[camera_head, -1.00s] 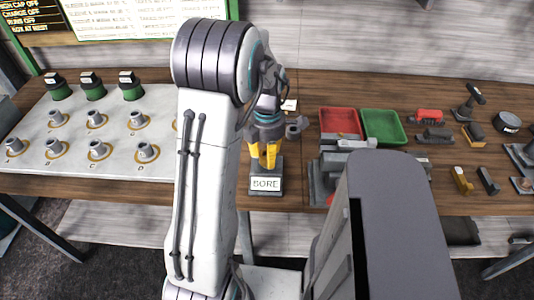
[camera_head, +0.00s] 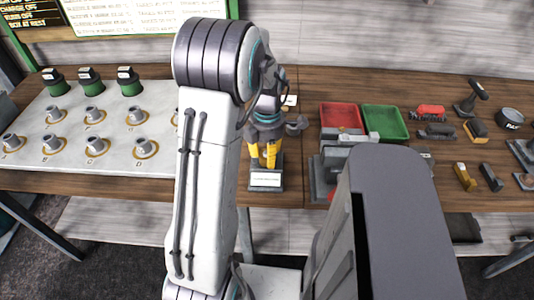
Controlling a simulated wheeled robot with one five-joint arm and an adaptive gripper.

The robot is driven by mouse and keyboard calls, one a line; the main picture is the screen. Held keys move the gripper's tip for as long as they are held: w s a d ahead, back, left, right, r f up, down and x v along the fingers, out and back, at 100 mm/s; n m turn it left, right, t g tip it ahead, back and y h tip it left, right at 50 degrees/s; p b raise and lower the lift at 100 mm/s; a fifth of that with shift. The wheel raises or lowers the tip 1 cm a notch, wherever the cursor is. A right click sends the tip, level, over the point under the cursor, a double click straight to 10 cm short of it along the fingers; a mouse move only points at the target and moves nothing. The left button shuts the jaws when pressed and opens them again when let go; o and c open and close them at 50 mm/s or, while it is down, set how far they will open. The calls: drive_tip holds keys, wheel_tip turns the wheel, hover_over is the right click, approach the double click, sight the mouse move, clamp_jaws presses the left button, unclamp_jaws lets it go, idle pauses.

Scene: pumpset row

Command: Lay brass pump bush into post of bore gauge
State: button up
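The bore gauge (camera_head: 265,180) is a dark block with a white label at its front, standing at the table's front edge, in the middle of the view. My gripper (camera_head: 264,162) points down directly over it, its two yellow fingers low at the top of the gauge. A narrow gap shows between the fingers, but whether they hold something is too small to tell. I cannot make out the brass pump bush; the gauge's post is hidden behind my fingers. The label carries a line of small, unreadable text.
A white panel (camera_head: 110,165) with several grey fittings in brass-coloured rings and several green-based caps lies at left. A red tray (camera_head: 341,108) and a green tray (camera_head: 393,130) stand right of the gauge. Several small tools and blocks lie further right.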

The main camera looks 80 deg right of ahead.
drive_tip(key=o, duration=0.5)
drive_tip(key=shift+c, duration=0.2)
drive_tip(key=shift+r+p, duration=1.2)
drive_tip(key=shift+r, duration=0.35)
wheel_tip(320, 180, up, 12)
idle(0.6)
